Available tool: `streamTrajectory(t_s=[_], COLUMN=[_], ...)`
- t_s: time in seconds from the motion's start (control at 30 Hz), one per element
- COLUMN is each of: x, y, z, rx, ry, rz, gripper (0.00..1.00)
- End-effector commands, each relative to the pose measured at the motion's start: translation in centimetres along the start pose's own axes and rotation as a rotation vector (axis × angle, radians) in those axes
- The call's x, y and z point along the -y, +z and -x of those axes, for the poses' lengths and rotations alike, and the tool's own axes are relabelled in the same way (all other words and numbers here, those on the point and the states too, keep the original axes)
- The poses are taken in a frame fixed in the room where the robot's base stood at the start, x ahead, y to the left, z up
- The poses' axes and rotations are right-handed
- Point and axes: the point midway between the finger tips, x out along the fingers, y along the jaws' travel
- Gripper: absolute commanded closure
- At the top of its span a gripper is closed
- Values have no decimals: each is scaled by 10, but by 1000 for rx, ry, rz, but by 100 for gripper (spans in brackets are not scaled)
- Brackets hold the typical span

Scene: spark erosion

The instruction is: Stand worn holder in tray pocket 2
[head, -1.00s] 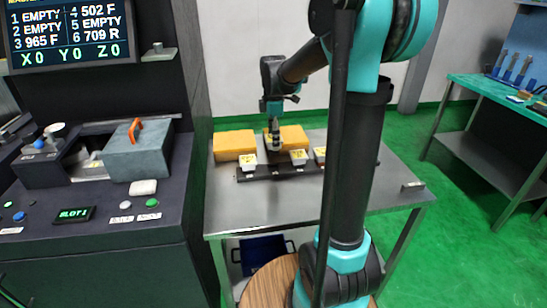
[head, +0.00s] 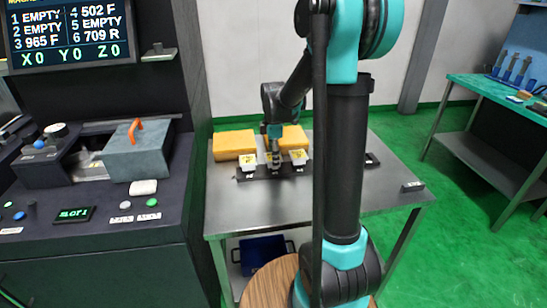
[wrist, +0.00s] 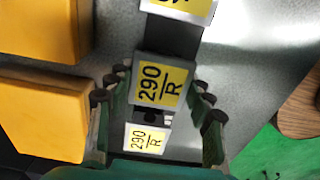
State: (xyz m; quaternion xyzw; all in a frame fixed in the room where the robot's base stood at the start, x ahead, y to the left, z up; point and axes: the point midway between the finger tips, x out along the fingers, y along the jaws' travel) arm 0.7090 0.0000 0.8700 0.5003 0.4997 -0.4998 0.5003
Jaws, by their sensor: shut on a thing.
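The worn holder (wrist: 162,84) has a yellow label reading 290 R, and a smaller 290 R label shows below it in the wrist view. My gripper (wrist: 160,108) is shut on it, with a finger on each side. In the head view my gripper (head: 275,142) points down over the dark tray (head: 268,176), and the holder (head: 275,159) is upright between two white-topped holders. Its lower end is at the tray, but I cannot tell whether it is seated. The pocket beneath it is hidden.
One white-topped holder (head: 248,162) stands close left and another (head: 298,158) close right. Two yellow blocks (head: 234,145) lie behind the tray. My arm hides the tray's right part. The steel table (head: 250,208) is clear in front; a small dark block (head: 412,186) lies at right.

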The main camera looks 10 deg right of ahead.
Motion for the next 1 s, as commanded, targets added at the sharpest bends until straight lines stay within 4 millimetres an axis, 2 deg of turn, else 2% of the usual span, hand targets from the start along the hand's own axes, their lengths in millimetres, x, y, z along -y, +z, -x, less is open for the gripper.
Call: streamTrajectory(t_s=[0.03,0.07,0.2,0.5,0.63,0.77,1.0], x=[0,0,0,0,0,0,0], y=[0,0,0,0,0,0,0], z=[-2,-1,-1,0,8,26,75], rx=[0,0,0,0,0,0,0], ry=[0,0,0,0,0,0,0], rz=[0,0,0,0,0,0,0], gripper=[89,44,27,27,27,27,27])
